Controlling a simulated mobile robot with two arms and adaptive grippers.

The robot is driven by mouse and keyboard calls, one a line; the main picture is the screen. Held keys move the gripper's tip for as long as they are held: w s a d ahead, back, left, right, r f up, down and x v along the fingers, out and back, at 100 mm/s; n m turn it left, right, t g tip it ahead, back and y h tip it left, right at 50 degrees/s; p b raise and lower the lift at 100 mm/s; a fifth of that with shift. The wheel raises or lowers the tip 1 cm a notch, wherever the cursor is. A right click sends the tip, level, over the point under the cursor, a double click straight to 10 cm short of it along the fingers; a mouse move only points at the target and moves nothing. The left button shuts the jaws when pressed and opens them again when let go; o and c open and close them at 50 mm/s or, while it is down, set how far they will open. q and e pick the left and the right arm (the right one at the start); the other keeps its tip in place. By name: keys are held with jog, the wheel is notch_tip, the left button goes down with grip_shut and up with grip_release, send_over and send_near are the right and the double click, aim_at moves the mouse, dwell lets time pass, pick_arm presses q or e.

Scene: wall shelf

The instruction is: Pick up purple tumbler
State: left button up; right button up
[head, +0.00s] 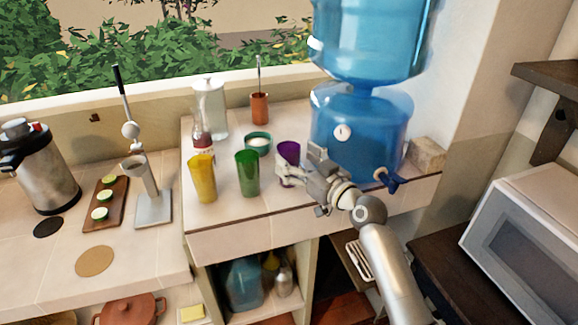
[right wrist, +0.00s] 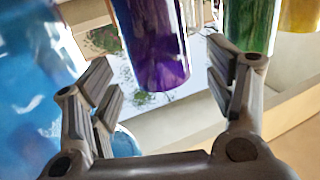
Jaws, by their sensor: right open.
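The purple tumbler (head: 289,150) stands upright on the tiled counter, left of the blue water dispenser. Its lower part is hidden behind my right gripper (head: 292,174) in the head view. In the right wrist view the purple tumbler (right wrist: 155,50) appears ahead, between the two spread fingers of my right gripper (right wrist: 165,88). The fingers are open, with visible gaps on both sides of the tumbler. I cannot tell exactly how far the fingertips are from it. My left gripper is out of view.
A green tumbler (head: 247,173) and a yellow tumbler (head: 202,178) stand to the left. The counter's front edge (head: 240,226) runs below my gripper.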

aim_at(289, 143)
jog(key=x, duration=0.4)
jog(key=shift+r+p, duration=0.1)
jog(key=shift+p, duration=0.3)
jog(key=shift+c, duration=0.4)
jog(key=c, duration=1.4)
jog(key=shift+c, duration=0.4)
jog(key=shift+r, duration=0.2)
jog(key=shift+r+b, duration=0.4)
jog(key=shift+r, duration=0.6)
jog(key=s+a+r+b, duration=0.2)
jog(key=s+r, duration=0.8)
jog(key=s, duration=0.3)
jog(key=shift+s+r+b, duration=0.3)
